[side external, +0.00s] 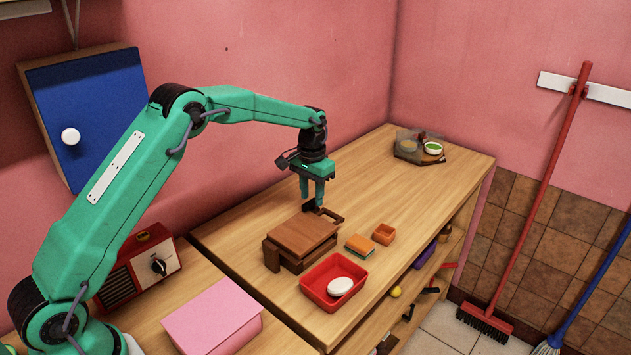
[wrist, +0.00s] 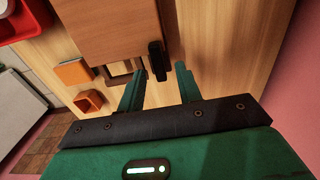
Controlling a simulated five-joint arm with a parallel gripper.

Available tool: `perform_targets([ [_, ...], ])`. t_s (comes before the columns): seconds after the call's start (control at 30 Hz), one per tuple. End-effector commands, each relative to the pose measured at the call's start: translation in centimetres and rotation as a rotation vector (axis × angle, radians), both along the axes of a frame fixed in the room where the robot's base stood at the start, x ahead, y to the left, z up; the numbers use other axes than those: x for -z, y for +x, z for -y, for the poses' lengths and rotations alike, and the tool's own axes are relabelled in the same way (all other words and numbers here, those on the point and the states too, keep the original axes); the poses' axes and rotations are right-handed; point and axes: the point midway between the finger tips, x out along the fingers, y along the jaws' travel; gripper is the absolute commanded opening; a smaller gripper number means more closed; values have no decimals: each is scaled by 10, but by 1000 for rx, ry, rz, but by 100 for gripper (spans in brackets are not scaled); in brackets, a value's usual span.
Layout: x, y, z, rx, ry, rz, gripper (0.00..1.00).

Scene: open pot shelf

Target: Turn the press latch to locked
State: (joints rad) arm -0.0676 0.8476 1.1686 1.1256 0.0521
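The wooden press (side external: 303,236) stands on the wooden counter, and its brown top also shows in the wrist view (wrist: 112,28). A black latch (wrist: 157,62) sits at the press's edge. In the side view the dark latch (side external: 309,207) is partly hidden by my fingers. My gripper (side external: 315,201) points down at the press's far end. In the wrist view my gripper (wrist: 161,72) has its two green fingers apart, with the latch's near end at or just beyond the gap between their tips. I cannot tell whether a finger touches it. The latch's locked or unlocked state is unclear.
A small wooden frame (side external: 330,216) adjoins the press. An orange-topped block (side external: 360,245), an orange box (side external: 383,234) and a red tray (side external: 312,290) with a white oval piece (side external: 340,286) stand close by. The counter's far part (side external: 385,185) is mostly clear.

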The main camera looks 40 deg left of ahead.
Motion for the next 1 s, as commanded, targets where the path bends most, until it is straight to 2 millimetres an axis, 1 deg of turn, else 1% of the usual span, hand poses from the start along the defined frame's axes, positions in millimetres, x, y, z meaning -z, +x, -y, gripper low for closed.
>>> perform_targets([
  [0.3,-40,0,0,-1,0,2,35],
  [0.5,-61,0,0,-1,0,1,35],
  [0.7,-70,0,0,-1,0,0,35],
  [1.0,-70,-1,0,-1,0,0,35],
])
